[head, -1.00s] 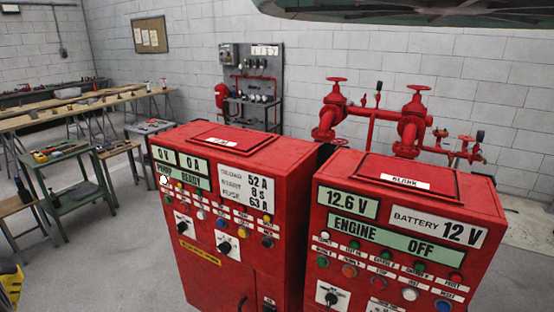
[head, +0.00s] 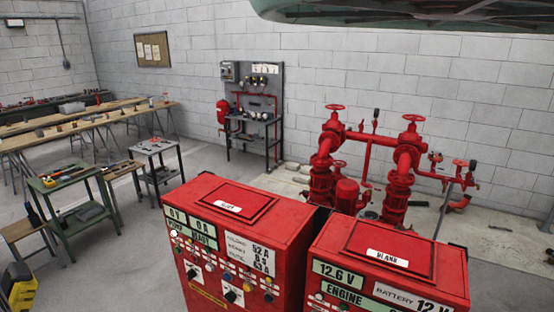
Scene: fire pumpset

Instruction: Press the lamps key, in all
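Two red control cabinets stand side by side at the bottom. The left cabinet (head: 228,210) shows "0 V" and "0 A" displays (head: 187,219) and small coloured buttons and lamps (head: 209,267) on its front. The right cabinet (head: 385,250) shows a "12.6 V" display (head: 338,275), an "ENGINE" display (head: 345,296) and a "BATTERY 12 V" plate (head: 410,299). Most of its buttons are cut off by the lower edge. The labels are too small to read, so I cannot tell which key is the lamps key. My gripper is not in view.
Red pump pipes and valves (head: 400,165) stand behind the cabinets. A grey panel stand (head: 253,110) is by the back wall. A green trolley (head: 75,190) and long wooden benches (head: 85,118) are at left. Bare grey floor (head: 130,255) lies left of the cabinets.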

